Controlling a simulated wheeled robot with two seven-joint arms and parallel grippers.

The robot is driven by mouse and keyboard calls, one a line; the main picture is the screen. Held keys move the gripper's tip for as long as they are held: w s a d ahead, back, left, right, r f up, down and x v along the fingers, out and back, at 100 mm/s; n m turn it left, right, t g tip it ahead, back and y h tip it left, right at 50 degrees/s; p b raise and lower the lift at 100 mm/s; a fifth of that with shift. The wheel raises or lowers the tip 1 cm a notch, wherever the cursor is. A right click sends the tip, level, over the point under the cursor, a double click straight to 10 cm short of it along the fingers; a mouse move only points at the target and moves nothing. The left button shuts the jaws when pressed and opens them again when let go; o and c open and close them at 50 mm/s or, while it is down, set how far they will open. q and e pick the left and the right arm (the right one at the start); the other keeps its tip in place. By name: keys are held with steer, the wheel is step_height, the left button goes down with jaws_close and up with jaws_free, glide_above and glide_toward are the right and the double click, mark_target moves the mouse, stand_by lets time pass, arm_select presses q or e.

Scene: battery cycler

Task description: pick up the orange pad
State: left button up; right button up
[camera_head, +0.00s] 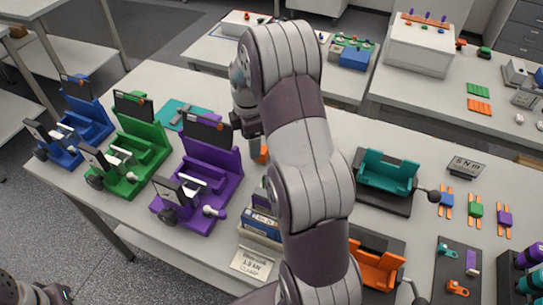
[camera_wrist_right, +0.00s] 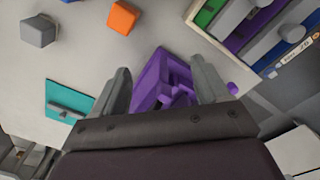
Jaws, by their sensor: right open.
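An orange block (camera_wrist_right: 123,17) lies on the light table near the top of the right wrist view. In the head view an orange piece (camera_head: 263,152) shows just left of my right arm, which hides part of it. A flat, ribbed orange pad (camera_head: 480,106) lies on the back right table, beside a similar green pad (camera_head: 478,90). My right gripper (camera_wrist_right: 160,82) is open with nothing between its fingers, above the near table; the orange block is beyond its fingertips. In the head view its fingertips are hidden. Part of my left arm shows at the lower left corner; its jaws are unclear.
Blue (camera_head: 88,120), green (camera_head: 140,150) and purple (camera_head: 210,180) fixtures stand left of my right arm. A teal fixture (camera_head: 388,172) and an orange fixture (camera_head: 375,268) stand right of it. A grey block (camera_wrist_right: 38,30) lies left of the orange block.

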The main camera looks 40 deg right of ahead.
mark_target(264, 150)
steer(key=w+d+f+n+b, duration=0.1)
steer(key=d+n, duration=0.1)
steer(key=n, duration=0.1)
steer(key=w+d+f+n+b, duration=0.1)
steer(key=d+f+n, duration=0.1)
steer(key=n, duration=0.1)
steer(key=w+d+f+n+b, duration=0.1)
steer(key=d+n, duration=0.1)
steer(key=n, duration=0.1)
steer(key=shift+d+f, duration=0.2)
steer(key=shift+f, duration=0.15)
steer(key=f, duration=0.3)
steer(key=f+p, duration=0.1)
steer(key=f, duration=0.2)
steer(key=a+f+p, duration=0.1)
steer(key=f, duration=0.1)
steer(key=shift+w+f, duration=0.25)
steer(key=shift+f, duration=0.15)
steer(key=c, duration=1.1)
